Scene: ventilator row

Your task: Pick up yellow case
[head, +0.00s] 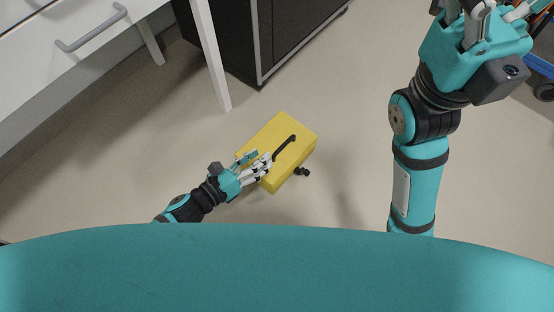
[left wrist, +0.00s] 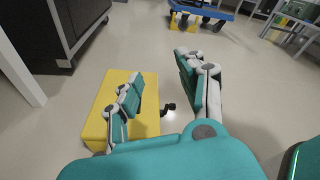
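The yellow case (head: 271,136) lies on the floor in the middle of the head view, with a black handle (head: 286,146) on its top. My left gripper (head: 260,163) is at the case's near left side, its fingers over the edge and pointing toward the handle. In the left wrist view the fingers (left wrist: 161,68) are spread apart with nothing between them; one finger covers part of the case (left wrist: 113,86) and hides the handle. Whether the fingers touch the case I cannot tell. My right gripper (head: 483,15) is at the top right, partly cut off by the frame.
A small black item (head: 302,172) shows beside the case's right side. A white table (head: 75,35) with a leg and a dark cabinet (head: 235,35) stand beyond the case. A blue wheeled base (left wrist: 204,10) is further off.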

